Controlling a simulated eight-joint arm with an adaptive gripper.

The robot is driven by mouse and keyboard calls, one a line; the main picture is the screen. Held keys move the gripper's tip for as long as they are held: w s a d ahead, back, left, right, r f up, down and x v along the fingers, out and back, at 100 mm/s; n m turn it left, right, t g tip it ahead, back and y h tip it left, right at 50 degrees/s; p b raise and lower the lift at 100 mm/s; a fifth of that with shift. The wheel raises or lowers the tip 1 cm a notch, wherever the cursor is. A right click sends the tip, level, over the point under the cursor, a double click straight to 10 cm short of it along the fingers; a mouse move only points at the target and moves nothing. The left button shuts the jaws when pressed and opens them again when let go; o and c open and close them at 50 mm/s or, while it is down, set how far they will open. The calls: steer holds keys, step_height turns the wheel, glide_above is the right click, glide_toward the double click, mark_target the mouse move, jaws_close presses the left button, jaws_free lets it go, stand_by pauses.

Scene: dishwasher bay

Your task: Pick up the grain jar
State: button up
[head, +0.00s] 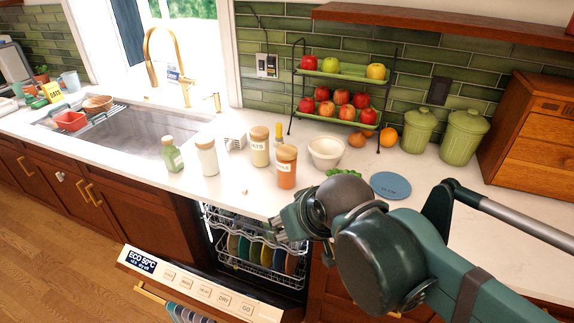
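Several jars stand upright on the white counter behind and left of my gripper. A cream jar (259,150) has a wooden lid and a label that seems to read OATS. An orange jar (287,172) with a wooden lid and a partly readable label stands just right of it. A white jar (207,160) with a tan lid stands to the left. I cannot tell for sure which is the grain jar. My gripper (277,229) is near the counter's front edge, in front of the orange jar and apart from the jars. Its finger opening is too small to judge.
A green bottle (172,155) stands beside the sink (135,135). A white bowl (326,153) is right of the jars, with a blue disc (390,185) farther right. A fruit rack (345,95) stands behind. Below, the dishwasher door (190,290) is open, with plates in its rack (262,255).

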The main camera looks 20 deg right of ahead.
mark_target(285, 163)
steer(key=o, duration=0.6)
steer(key=shift+o, duration=0.2)
steer(key=shift+w, duration=0.1)
steer(key=w+d+f+n+t+h, duration=0.1)
steer(key=w+d+n+t+h, duration=0.1)
steer(key=w+n, duration=0.5)
steer(key=w+d+f+n+t+h+b, duration=0.1)
steer(key=w+d+n+t+h, duration=0.1)
steer(key=w+d+n+h, duration=0.2)
steer(key=w+d+f+n+t+h+b, duration=0.1)
steer(key=w+d+n+t+h, duration=0.1)
steer(key=w+n, duration=0.9)
steer(key=shift+w+d+n+h, duration=0.15)
steer(key=shift+n+h, duration=0.15)
steer(key=shift+n, duration=0.35)
steer(key=shift+s+d+n+h, duration=0.15)
steer(key=shift+n+h, duration=0.15)
steer(key=shift+n, duration=0.4)
steer(key=shift+w+d+n+h, duration=0.15)
steer(key=shift+n+h, duration=0.15)
steer(key=shift+n, duration=0.35)
steer(key=shift+w+a+r+n+t, duration=0.15)
steer(key=shift+a+n+t, duration=0.3)
steer(key=shift+n, duration=0.35)
steer(key=shift+w+a+r+n+t, duration=0.15)
steer(key=shift+a+n+t, duration=0.25)
steer(key=shift+n, duration=0.4)
